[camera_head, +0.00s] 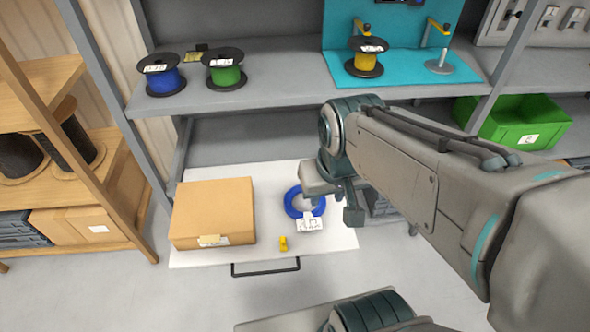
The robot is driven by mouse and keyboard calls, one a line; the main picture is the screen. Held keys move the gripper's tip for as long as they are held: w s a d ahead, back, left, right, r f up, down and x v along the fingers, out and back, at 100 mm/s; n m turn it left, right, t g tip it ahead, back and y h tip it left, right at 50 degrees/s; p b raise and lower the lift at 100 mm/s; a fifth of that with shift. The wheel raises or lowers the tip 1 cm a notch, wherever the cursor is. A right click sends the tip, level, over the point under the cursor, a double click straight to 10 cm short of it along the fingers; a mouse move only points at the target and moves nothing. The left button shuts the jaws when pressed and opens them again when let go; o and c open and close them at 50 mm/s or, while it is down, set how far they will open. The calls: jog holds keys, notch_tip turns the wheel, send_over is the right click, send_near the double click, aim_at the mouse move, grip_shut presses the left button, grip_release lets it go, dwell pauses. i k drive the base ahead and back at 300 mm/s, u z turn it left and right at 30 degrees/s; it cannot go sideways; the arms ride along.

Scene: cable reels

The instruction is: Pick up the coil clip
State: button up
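A small yellow piece, which looks like the coil clip (283,244), lies on the white pull-out shelf (225,256) near its front edge. A blue cable coil (291,203) with a white label (309,222) lies just behind it and to the right. My gripper (335,200) is above the right part of the shelf, to the right of and above the clip, apart from it. Its fingers are partly seen and spread apart, with nothing visible between them. My arm hides part of the shelf's right side.
A closed cardboard box (213,208) stands on the left of the pull-out shelf, which has a dark front handle (266,270). Above, a grey shelf (285,88) holds blue (162,75), green (225,70) and yellow (366,58) reels. A green bin (515,120) is at the right.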

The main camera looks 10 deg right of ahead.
aim_at(282, 238)
jog(key=u, duration=3.3)
jog(key=k, duration=1.3)
jog(key=z, duration=1.25)
jog(key=i, duration=0.5)
jog(key=u, duration=0.05)
